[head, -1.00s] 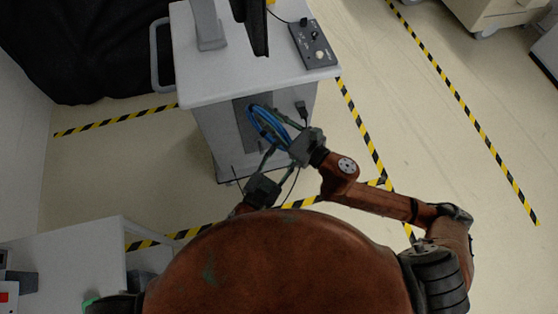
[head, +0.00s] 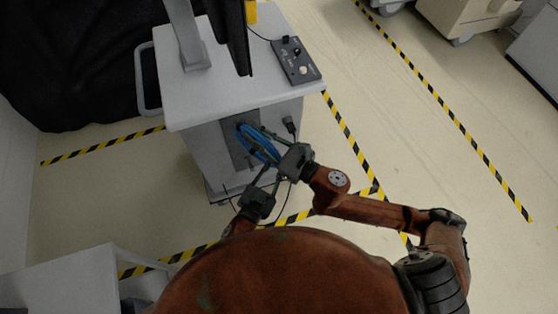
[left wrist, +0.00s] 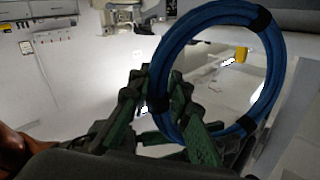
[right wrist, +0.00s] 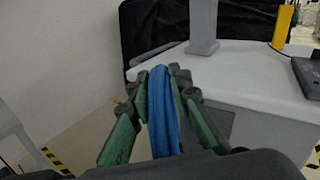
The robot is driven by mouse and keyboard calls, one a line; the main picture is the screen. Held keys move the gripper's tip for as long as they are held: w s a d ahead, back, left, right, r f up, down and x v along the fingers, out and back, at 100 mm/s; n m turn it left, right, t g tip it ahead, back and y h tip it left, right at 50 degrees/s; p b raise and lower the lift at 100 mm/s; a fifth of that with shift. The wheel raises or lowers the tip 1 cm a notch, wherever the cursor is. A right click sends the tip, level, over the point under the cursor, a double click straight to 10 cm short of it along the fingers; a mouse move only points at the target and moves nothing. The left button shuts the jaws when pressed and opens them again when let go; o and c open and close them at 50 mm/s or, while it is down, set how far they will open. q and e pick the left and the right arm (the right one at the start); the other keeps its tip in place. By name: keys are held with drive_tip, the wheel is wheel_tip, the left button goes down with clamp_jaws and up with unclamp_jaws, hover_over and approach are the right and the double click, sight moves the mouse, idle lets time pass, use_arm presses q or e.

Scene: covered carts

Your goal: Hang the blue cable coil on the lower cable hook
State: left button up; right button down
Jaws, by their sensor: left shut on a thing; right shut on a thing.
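The blue cable coil (head: 258,150) is in front of the dark grey panel (head: 236,140) on the cart's front side. The left wrist view shows it as an upright ring (left wrist: 273,60) with black bands. My left gripper (head: 270,180) is shut on its lower part. My right gripper (head: 274,139) is shut on its upper right part. In the right wrist view the coil (right wrist: 162,115) stands edge-on between the green fingers. I cannot make out the lower cable hook, nor whether the coil touches a hook; the coil and grippers cover part of the panel.
The grey-topped cart (head: 220,95) carries a post, a dark screen and a control box (head: 295,60). A dark plug (head: 290,126) hangs right of the coil. A side handle (head: 147,80) sticks out left. Another pale table (head: 65,280) is at lower left.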

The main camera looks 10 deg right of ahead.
drive_tip(key=shift+r, duration=0.2)
drive_tip(key=c, duration=1.7)
unclamp_jaws()
drive_tip(key=shift+f, duration=0.1)
